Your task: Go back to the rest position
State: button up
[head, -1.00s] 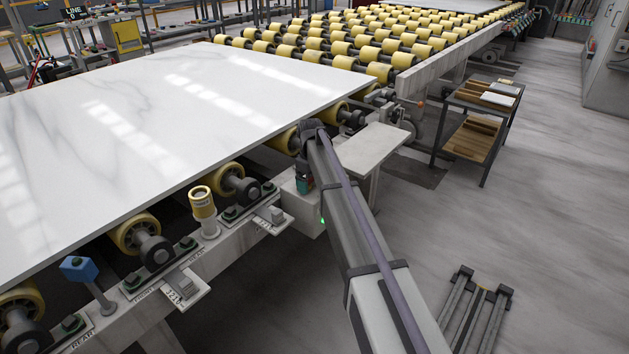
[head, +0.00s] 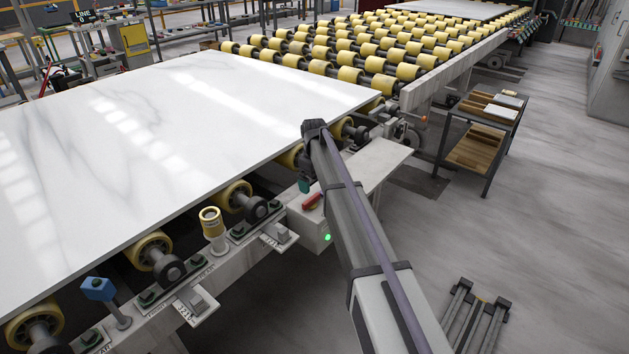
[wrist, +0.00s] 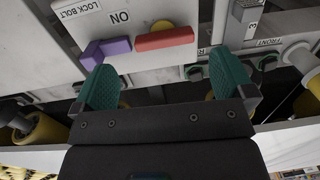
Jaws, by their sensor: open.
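My gripper (wrist: 165,78) is open, with two green fingers spread apart and nothing seen between them. In the wrist view a red handle (wrist: 165,39) lies ahead of the fingertips, beside the "ON" label, and a purple handle (wrist: 104,51) is to its left near the left finger. I cannot tell how far the fingers are from either handle. In the head view my arm hides most of the gripper; only a green finger (head: 304,185) shows, just above the red handle (head: 312,200) on the machine's side.
A white marble slab (head: 170,130) lies on yellow rollers (head: 153,250) to the left. A blue knob (head: 98,288) and a yellow-topped post (head: 212,222) stand along the rail. A green light (head: 327,237) glows below the red handle. A cart (head: 478,150) stands right; the floor there is mostly open.

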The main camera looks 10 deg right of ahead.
jog(key=shift+s+d+r, duration=0.2)
jog(key=shift+s+r, duration=0.05)
jog(key=shift+s, duration=0.05)
jog(key=s+r+m+p, duration=0.2)
jog(key=s+r+p, duration=0.1)
jog(key=s, duration=0.9)
jog(key=s+r+m+p, duration=0.3)
jog(key=s+r, duration=0.1)
jog(key=s, duration=0.8)
jog(key=s+a+r+m+p, duration=0.1)
jog(key=s+r+m+p, duration=0.1)
jog(key=s, duration=1)
jog(key=shift+s+r+m+t+p, duration=0.15)
jog(key=shift+r+m+t+p, duration=0.25)
jog(key=shift+r+p, duration=0.5)
